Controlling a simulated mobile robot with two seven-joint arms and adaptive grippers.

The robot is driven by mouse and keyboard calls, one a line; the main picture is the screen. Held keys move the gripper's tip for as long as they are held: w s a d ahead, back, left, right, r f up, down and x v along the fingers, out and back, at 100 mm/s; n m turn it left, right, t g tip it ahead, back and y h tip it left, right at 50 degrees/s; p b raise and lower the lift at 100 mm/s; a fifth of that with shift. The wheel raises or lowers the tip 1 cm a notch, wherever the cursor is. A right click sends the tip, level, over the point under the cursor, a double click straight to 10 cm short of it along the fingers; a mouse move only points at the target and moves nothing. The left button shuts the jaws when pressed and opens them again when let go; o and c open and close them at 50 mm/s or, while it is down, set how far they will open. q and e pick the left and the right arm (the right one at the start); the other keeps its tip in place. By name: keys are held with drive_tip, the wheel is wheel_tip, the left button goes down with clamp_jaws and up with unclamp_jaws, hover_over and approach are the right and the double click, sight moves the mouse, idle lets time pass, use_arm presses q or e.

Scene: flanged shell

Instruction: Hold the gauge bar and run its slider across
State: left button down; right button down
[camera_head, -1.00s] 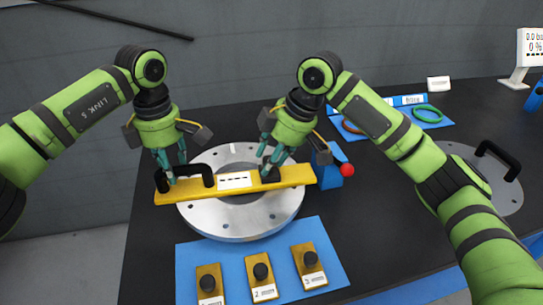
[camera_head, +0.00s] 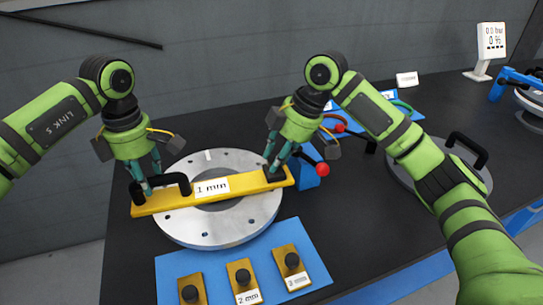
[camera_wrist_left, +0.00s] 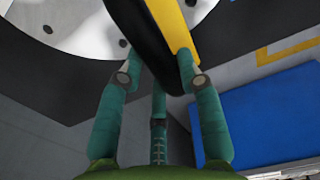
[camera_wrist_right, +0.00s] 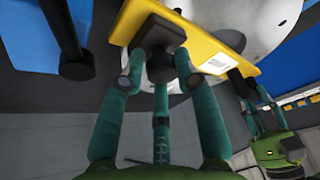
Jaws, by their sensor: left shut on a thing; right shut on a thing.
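The yellow gauge bar (camera_head: 232,188) lies across the flanged metal ring (camera_head: 215,228), with a white label reading "1 mm". My left gripper (camera_head: 146,188) is shut on the bar's black handle (camera_wrist_left: 150,45) at its left end. My right gripper (camera_head: 272,172) is shut on the black slider (camera_wrist_right: 160,62) near the bar's right end. The bar also shows in the right wrist view (camera_wrist_right: 205,50). The fingers partly hide the slider in the head view.
A blue block (camera_head: 306,176) with a red ball knob (camera_head: 322,169) stands just right of the bar. A blue mat (camera_head: 312,262) with several knobbed yellow blocks is in front. A round lid with a black handle (camera_head: 468,146) lies at right. A white display (camera_head: 490,45) stands behind.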

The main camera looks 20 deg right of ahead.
use_arm(q)
drive_tip(key=shift+a+f, duration=0.1)
use_arm(e)
drive_tip(key=c, duration=1)
unclamp_jaws()
drive_tip(key=shift+d, duration=0.1)
drive_tip(key=shift+o, duration=0.2)
drive_tip(key=v, duration=1.2)
drive_tip(key=shift+r, duration=0.1)
use_arm(q)
drive_tip(key=c, duration=0.7)
unclamp_jaws()
drive_tip(key=shift+w, duration=0.1)
drive_tip(key=shift+c, duration=0.2)
